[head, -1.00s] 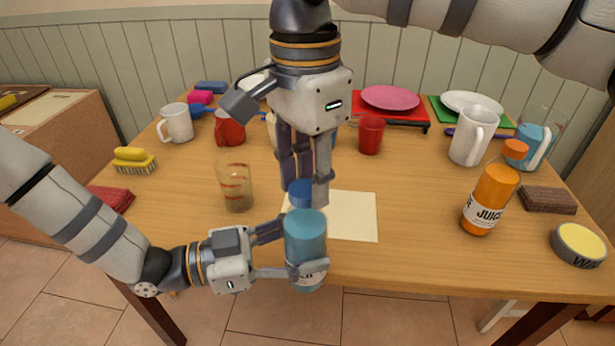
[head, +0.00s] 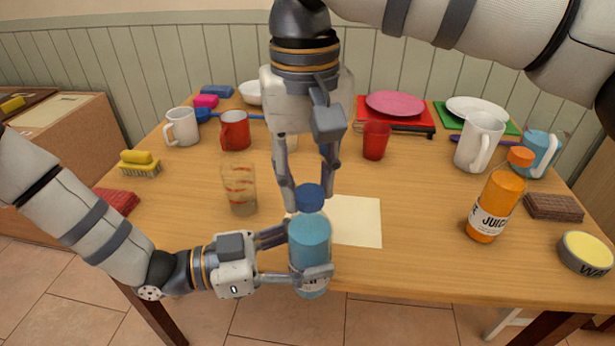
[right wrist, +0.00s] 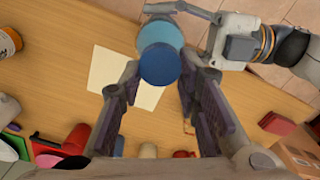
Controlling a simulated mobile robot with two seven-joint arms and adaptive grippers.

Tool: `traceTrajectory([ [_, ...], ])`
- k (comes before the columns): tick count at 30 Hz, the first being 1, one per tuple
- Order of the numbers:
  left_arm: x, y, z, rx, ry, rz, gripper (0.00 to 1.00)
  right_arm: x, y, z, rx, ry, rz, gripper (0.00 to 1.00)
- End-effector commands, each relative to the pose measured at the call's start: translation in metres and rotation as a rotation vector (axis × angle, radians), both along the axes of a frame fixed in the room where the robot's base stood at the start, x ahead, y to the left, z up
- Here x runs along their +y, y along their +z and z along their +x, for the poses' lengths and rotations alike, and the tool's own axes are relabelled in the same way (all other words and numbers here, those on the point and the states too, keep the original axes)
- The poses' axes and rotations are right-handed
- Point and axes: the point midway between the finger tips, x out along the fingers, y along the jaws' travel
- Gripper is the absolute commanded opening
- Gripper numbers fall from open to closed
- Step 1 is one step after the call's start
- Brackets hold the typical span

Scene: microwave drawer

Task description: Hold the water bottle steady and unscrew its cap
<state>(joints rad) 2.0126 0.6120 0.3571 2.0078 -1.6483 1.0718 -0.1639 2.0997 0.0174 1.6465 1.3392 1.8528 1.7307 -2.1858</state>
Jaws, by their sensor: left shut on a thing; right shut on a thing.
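The water bottle (head: 310,242) is upright at the table's front edge, light blue with a pale label low down. My left gripper (head: 308,262) is shut around its body from the left. The dark blue cap (head: 310,197) sits straight above the body; I cannot tell whether it is still joined to the neck. My right gripper (head: 308,188) points down from above and is shut on the cap. In the right wrist view the cap (right wrist: 160,64) lies between the fingertips, with the bottle (right wrist: 162,34) behind it.
A cream paper sheet (head: 355,221) lies just behind the bottle. A striped glass (head: 239,190) stands to the left, and an orange juice bottle (head: 495,205) to the right. Mugs, a red cup (head: 375,140) and plates stand farther back. The table between the sheet and the juice bottle is clear.

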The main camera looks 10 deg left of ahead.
Motion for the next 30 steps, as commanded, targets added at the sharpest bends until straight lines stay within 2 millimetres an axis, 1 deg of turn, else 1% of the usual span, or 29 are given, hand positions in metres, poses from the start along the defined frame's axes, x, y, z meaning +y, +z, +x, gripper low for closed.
traceTrajectory([
  [21, 0.0, 0.001, 0.0, -0.003, -0.001, -0.001, 0.0, 0.0, 0.022, 0.001, -0.003, -0.002, 0.0, 0.0],
  [30, 0.0, 0.001, 0.0, -0.002, 0.001, -0.002, 0.0, 0.0, 0.024, 0.0, -0.001, -0.001, -0.001, 0.0],
])
